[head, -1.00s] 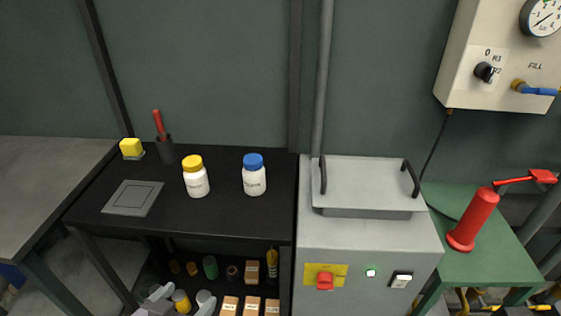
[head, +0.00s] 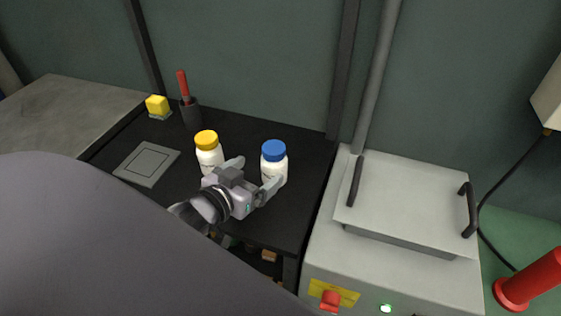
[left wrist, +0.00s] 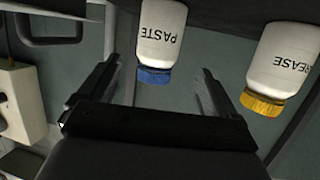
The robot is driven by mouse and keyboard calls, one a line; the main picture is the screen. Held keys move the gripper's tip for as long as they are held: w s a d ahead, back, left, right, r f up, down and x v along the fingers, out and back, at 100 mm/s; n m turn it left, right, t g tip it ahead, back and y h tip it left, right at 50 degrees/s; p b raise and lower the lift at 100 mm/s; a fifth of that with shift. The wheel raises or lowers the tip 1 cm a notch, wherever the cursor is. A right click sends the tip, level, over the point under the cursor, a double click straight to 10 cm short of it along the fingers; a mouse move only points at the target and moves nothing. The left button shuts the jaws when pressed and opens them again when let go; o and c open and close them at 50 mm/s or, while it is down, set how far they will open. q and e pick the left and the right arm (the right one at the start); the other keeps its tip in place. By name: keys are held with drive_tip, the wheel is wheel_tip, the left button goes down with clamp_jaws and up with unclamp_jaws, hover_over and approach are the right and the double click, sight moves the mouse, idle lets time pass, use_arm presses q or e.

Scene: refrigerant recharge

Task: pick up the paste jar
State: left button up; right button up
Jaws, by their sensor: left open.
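The paste jar (head: 274,168) is white with a blue lid and stands upright on the black bench. It also shows in the left wrist view (left wrist: 161,38), upside down, with "PASTE" on its label, between the two fingers in that picture. My left gripper (head: 256,173) is open and empty, at the front left of the paste jar. One finger overlaps the jar's lower front in the head view; whether it touches cannot be told. My right gripper is not in view.
A white grease jar (head: 208,152) with a yellow lid stands close to the left of the gripper. A dark cup (head: 191,113) with a red-handled tool, a yellow block (head: 157,105) and a flat grey plate (head: 148,163) lie further left. A grey machine (head: 405,215) stands right of the bench.

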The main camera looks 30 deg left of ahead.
sight(268, 165)
use_arm(q)
drive_tip(key=shift+x, duration=2.95)
drive_tip(key=shift+d+r, duration=0.1)
drive_tip(key=shift+d, duration=0.05)
drive_tip(key=c, duration=1.3)
